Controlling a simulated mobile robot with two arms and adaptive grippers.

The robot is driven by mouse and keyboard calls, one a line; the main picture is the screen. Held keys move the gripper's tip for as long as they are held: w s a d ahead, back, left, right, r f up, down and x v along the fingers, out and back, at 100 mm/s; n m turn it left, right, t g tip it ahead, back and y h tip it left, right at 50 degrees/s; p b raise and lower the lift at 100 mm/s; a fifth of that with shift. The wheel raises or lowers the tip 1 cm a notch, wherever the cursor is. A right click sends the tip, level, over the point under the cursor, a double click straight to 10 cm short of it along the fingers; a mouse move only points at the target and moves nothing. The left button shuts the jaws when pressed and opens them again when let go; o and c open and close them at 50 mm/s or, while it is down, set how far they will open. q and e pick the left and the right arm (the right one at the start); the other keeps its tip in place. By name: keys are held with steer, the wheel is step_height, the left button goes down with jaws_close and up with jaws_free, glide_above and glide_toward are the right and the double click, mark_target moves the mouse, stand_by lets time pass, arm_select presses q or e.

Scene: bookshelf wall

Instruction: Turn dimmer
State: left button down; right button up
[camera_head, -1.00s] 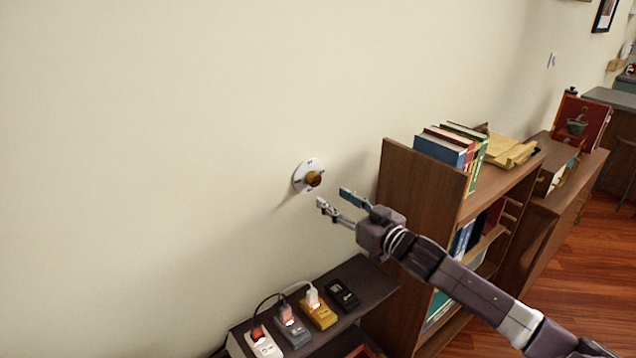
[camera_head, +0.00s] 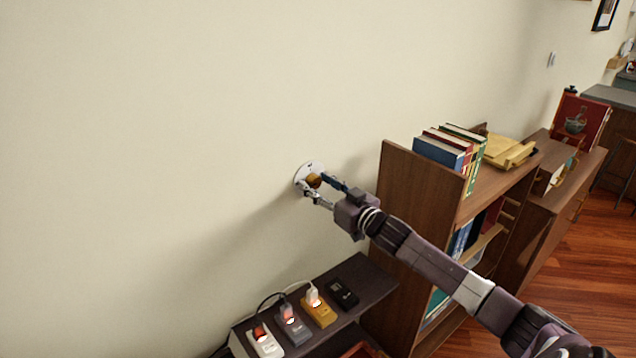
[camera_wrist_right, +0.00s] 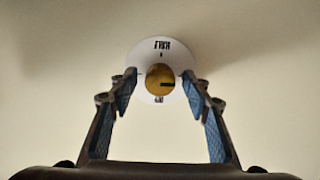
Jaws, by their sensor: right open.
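The dimmer is a round white plate (camera_head: 305,170) on the wall with an amber knob (camera_head: 314,181) at its middle. My right gripper (camera_head: 316,188) is open at the dimmer. In the right wrist view its fingers (camera_wrist_right: 160,85) stand to the left and right of the knob with gaps on both sides. The tips overlap the plate's lower edges; whether they touch it I cannot tell. My left gripper is not in view.
Below the dimmer is a dark low shelf (camera_head: 366,279) with several plug-like devices, some with lit red switches and cords. A brown bookcase (camera_head: 400,200) with books stands to the right, close to my right arm. The wall (camera_head: 150,150) on the left is bare.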

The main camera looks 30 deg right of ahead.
steer(key=shift+c, duration=0.4)
steer(key=c, duration=1.1)
steer(key=shift+n, duration=0.3)
